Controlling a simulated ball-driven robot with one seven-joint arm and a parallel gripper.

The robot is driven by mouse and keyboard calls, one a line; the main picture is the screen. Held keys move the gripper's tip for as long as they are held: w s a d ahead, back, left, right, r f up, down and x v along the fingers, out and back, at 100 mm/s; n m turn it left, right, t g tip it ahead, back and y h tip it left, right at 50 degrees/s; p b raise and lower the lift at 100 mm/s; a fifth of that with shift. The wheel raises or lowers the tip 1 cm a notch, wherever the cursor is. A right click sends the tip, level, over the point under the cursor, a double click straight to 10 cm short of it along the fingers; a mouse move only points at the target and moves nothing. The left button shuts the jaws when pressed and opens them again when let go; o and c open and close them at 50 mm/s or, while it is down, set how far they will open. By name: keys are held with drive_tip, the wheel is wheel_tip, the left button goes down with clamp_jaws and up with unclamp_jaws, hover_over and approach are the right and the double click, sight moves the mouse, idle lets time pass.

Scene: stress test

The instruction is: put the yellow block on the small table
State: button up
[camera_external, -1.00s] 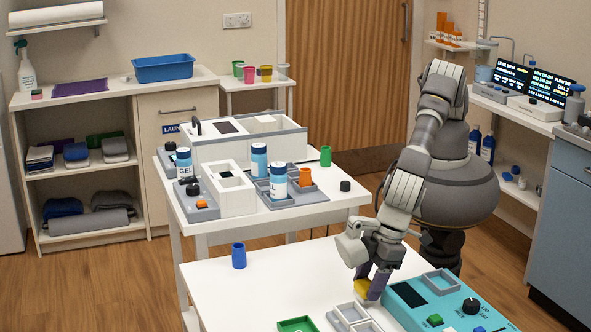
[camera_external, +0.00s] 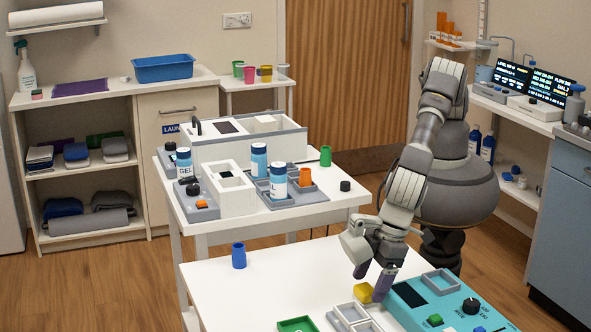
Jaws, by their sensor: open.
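The yellow block (camera_external: 363,292) rests on the white front table (camera_external: 280,275), near the teal device. My gripper (camera_external: 371,284) is open, its two dark purple fingers spread just above and beside the block. The right finger overlaps or sits close to the block's right edge; I cannot tell if it touches. A small white table (camera_external: 252,84) stands at the back by the door, with several cups on it.
Beside the block are a grey divided tray (camera_external: 352,318), a green tray (camera_external: 297,324) and the teal device (camera_external: 440,305) with knobs. A blue cup (camera_external: 239,256) stands at the table's left. The table's middle-left is clear. A crowded white table (camera_external: 300,207) stands behind.

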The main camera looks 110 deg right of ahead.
drive_tip(key=d+p+v, duration=0.1)
drive_tip(key=p+v, duration=0.2)
drive_tip(key=v, duration=0.8)
drive_tip(key=w+d+r+t+y, duration=0.1)
drive_tip(key=w+d+r, duration=0.3)
drive_tip(key=d+r, duration=0.45)
drive_tip(key=w+d+r+t+y, duration=0.1)
drive_tip(key=w+d+r+t, duration=0.3)
drive_tip(key=r, duration=0.8)
drive_tip(key=w+d+r+g+y, duration=0.1)
drive_tip(key=w+d+r, duration=0.2)
drive_tip(key=d+r, duration=0.65)
drive_tip(key=s+d+r+t, duration=0.2)
drive_tip(key=s+d+r, duration=0.2)
drive_tip(key=d+r, duration=0.4)
drive_tip(key=s+d+r+t, duration=0.3)
drive_tip(key=d+r, duration=0.5)
drive_tip(key=r, duration=0.6)
drive_tip(key=shift+s, duration=0.4)
drive_tip(key=shift+o, duration=0.4)
drive_tip(key=s+d+r+t+h, duration=0.2)
drive_tip(key=s+d+r, duration=0.4)
drive_tip(key=s+r, duration=0.3)
drive_tip(key=shift+s+d+t, duration=0.25)
drive_tip(key=shift+d+t, duration=0.05)
drive_tip(key=shift+t, duration=0.3)
drive_tip(key=shift+w, duration=0.1)
